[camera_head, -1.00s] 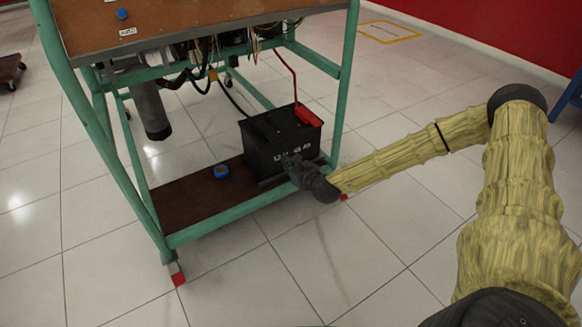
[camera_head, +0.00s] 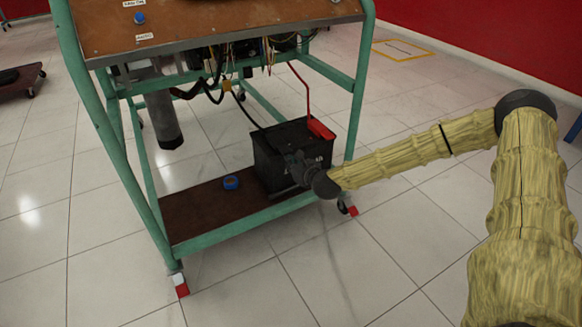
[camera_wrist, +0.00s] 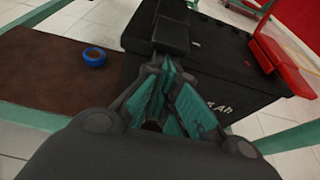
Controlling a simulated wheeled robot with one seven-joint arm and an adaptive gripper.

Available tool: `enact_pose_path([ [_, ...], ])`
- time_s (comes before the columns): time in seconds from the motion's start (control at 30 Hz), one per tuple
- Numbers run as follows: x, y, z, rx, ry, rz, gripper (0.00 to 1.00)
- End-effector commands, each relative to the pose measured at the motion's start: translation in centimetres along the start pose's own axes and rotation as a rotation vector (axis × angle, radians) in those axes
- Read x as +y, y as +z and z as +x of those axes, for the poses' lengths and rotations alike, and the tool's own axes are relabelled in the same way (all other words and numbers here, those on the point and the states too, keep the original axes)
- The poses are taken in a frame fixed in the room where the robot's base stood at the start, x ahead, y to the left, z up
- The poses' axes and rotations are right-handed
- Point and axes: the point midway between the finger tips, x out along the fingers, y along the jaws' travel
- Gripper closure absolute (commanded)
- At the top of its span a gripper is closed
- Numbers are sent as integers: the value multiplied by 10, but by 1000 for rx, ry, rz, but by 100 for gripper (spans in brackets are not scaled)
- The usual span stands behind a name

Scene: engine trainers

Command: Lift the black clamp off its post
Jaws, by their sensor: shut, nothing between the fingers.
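The black clamp (camera_wrist: 172,28) lies on top of the black battery (camera_wrist: 225,60), just beyond my fingertips in the wrist view. In the head view the black clamp is hard to tell from the dark battery top (camera_head: 293,132); a black cable runs down to it. My gripper (camera_head: 294,163) is at the near side of the battery, low beside its front face. In the wrist view my gripper (camera_wrist: 165,75) has its teal-padded fingers together, with nothing seen held. The post under the clamp is hidden.
A red clamp (camera_head: 320,128) sits at the battery's right side. A blue tape roll (camera_head: 231,182) lies on the brown lower shelf (camera_head: 195,215). Green frame legs (camera_head: 362,90) and the upper panel (camera_head: 200,30) enclose the space. The floor in front is clear.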

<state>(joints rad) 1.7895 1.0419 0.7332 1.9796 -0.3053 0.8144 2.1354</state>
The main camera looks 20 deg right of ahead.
Motion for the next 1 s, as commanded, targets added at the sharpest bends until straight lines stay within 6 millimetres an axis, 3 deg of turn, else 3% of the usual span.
enact_pose_path([
  [0.57, 1, 5, -1, 9, 1, -1, 100],
  [1.0, 5, 27, -8, 117, 7, -3, 100],
])
